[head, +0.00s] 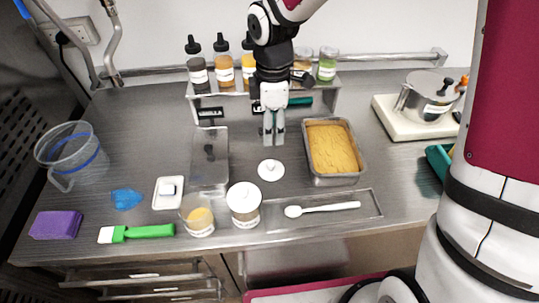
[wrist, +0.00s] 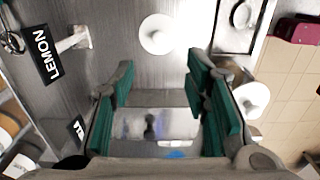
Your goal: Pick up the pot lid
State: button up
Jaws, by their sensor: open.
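A small round white lid with a knob (head: 271,171) lies flat on the steel counter, between the clear rectangular container and the pan of yellow mix. In the wrist view the white lid (wrist: 157,34) shows beyond the fingertips, near the top middle. My gripper (head: 273,142) points down behind the lid, apart from it. Its teal-padded fingers (wrist: 161,75) are spread with nothing between them.
A clear container (head: 209,160) is left of the lid, and a metal pan (head: 333,182) is right. A tray with a white spoon (head: 371,203) and a cup of yellow liquid (head: 197,222) are in front. A bottle rack (head: 325,103) stands behind my gripper.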

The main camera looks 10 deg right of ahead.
send_over(271, 164)
notch_tip(271, 164, down, 8)
jog(key=shift+s+d+f, duration=0.1)
jog(key=shift+f+p, duration=0.5)
jog(key=shift+f, duration=2.05)
jog(key=c, duration=0.9)
